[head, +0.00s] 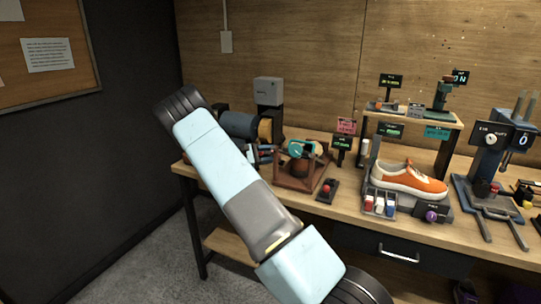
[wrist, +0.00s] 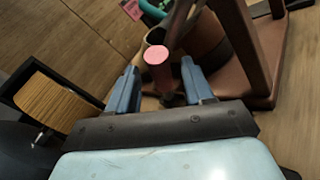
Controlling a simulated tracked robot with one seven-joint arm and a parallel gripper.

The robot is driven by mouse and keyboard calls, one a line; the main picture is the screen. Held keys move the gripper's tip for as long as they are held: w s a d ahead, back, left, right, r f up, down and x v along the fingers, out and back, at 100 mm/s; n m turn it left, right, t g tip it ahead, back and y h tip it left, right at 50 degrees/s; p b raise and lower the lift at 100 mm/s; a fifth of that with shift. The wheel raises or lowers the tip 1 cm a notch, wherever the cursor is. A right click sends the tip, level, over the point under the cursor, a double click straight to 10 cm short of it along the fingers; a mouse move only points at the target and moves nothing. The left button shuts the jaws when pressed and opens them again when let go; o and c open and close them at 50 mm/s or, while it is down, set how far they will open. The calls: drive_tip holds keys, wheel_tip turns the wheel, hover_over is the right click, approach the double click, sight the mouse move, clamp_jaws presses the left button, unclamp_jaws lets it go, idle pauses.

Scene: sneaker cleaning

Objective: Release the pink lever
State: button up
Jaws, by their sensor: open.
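The pink lever (wrist: 158,67) shows in the wrist view as a short cylinder with a round pink end. It stands between the two blue fingers of my gripper (wrist: 160,69), which are apart, with visible gaps on both sides. The lever's lower part runs down toward a dark joint near the palm. Beside it is a brown wooden stand (wrist: 262,70) holding a brown rounded body. In the head view the stand (head: 299,179) sits on the bench with a teal part above it. I cannot make out the pink lever there.
An orange sneaker (head: 410,179) rests on a grey holder to the right. A red button box (head: 327,190) stands right of the stand. A blue roll (head: 238,124) and a grey device (head: 268,92) are behind. A small shelf (head: 415,115) stands at the back.

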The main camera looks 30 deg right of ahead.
drive_tip(key=shift+c, duration=0.4)
clamp_jaws()
